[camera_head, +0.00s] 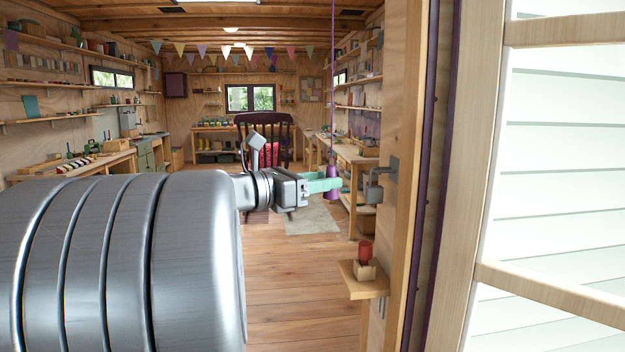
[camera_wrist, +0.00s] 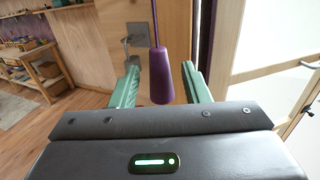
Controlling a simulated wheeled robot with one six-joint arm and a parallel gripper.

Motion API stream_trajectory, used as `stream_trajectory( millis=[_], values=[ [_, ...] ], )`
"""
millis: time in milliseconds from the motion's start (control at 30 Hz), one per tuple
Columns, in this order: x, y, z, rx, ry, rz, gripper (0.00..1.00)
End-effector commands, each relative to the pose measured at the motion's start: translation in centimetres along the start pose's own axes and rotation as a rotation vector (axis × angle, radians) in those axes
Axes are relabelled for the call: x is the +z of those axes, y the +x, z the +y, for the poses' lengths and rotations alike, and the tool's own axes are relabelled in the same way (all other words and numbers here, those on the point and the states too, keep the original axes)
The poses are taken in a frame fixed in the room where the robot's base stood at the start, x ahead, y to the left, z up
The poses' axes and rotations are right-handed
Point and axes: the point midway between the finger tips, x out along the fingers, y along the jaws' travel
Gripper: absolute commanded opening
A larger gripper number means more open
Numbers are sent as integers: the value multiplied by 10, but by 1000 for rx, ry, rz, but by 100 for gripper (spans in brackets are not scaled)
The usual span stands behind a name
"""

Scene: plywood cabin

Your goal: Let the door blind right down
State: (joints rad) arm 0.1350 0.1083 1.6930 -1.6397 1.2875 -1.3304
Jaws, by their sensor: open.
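A purple cord (camera_head: 333,80) hangs from above, with a purple cone-shaped pull (camera_head: 333,196) at its lower end. My gripper (camera_head: 335,183) is open, its green fingers level with the pull. In the wrist view the pull (camera_wrist: 160,78) hangs between the two spread fingers, with a gap showing on each side. The pale-framed door (camera_head: 547,284) is at the right. Pale horizontal slats (camera_head: 560,180) show through its panes; I cannot tell whether they are the blind or boards outside.
A grey metal fitting (camera_head: 377,180) sits on the wooden door post (camera_head: 405,110), close beyond the fingers. Below it a small shelf (camera_head: 362,282) holds a red item on a wooden block. Benches line both walls; the middle floor (camera_head: 290,285) is largely clear.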

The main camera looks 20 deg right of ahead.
Motion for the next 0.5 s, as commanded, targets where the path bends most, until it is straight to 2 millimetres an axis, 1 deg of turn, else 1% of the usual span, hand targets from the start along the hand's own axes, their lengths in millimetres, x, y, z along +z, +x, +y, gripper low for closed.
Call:
stream_trajectory(
  millis=[33, 100, 200, 333, 500],
  values=[
    [0, 7, 0, -3, 0, 0, 42],
    [0, 14, 0, -2, 0, 1, 42],
    [0, 22, 0, -2, 0, 1, 42],
    [0, 26, 0, 1, 0, 0, 42],
    [0, 27, 0, 1, 0, 0, 42]
  ],
)
